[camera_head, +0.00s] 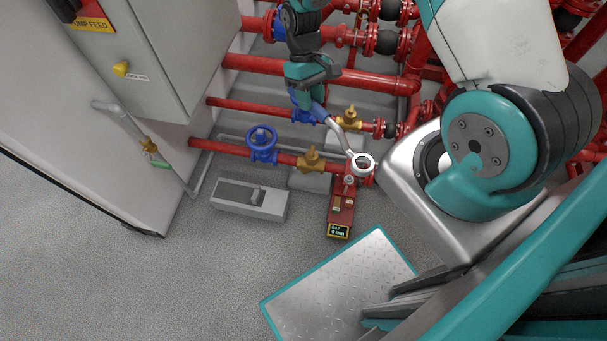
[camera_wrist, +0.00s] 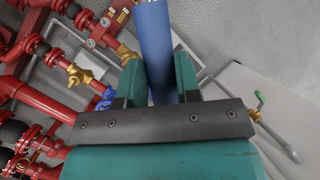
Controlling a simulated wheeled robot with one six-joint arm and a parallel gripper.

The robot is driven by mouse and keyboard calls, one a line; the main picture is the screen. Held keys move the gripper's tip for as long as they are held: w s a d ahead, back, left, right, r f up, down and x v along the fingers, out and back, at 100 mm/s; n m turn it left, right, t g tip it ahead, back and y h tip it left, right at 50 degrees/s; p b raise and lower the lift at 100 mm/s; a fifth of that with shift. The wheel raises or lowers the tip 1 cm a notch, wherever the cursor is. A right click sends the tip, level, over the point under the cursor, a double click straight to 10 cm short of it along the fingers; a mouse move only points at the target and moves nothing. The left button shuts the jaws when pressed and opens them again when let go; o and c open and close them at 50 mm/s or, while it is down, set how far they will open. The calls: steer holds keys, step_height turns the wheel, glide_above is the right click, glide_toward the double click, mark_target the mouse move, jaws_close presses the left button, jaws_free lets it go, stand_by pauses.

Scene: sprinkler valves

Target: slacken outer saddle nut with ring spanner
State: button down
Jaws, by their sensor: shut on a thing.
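The ring spanner (camera_head: 338,133) has a blue handle and a steel shank that ends in a ring. My gripper (camera_head: 308,97) is shut on the blue handle, which also shows between the fingers in the wrist view (camera_wrist: 157,50). The ring end (camera_head: 362,163) hangs in front of the end of the lower red pipe, and I cannot tell whether it touches anything. Just below the ring, a small silver fitting (camera_head: 349,181) sits at the top of a red stand (camera_head: 342,208). I cannot tell whether it is the outer saddle nut. The ring end is out of the wrist view.
Blue handwheel (camera_head: 262,144) and brass valve (camera_head: 311,160) sit on the lower pipe; another brass valve (camera_head: 351,116) is behind. A grey tray (camera_head: 250,199) lies on the floor. The grey cabinet (camera_head: 165,50) stands left. The floor at front left is clear.

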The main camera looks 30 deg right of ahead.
step_height(320, 180, down, 37)
steer(key=n+t+h+b, duration=0.1)
steer(key=n+h+b, duration=0.4)
steer(key=n+b, duration=0.8)
steer(key=shift+w+a+h+b, duration=0.3)
steer(key=shift+b, duration=10.05)
steer(key=shift+r+t+p, duration=0.2)
steer(key=shift+t+p, duration=0.1)
steer(key=shift+p, duration=0.35)
step_height(320, 180, down, 7)
steer(key=b, duration=0.2)
steer(key=shift+f+b, duration=0.15)
steer(key=shift+b, duration=0.2)
steer(key=shift+p, duration=0.65)
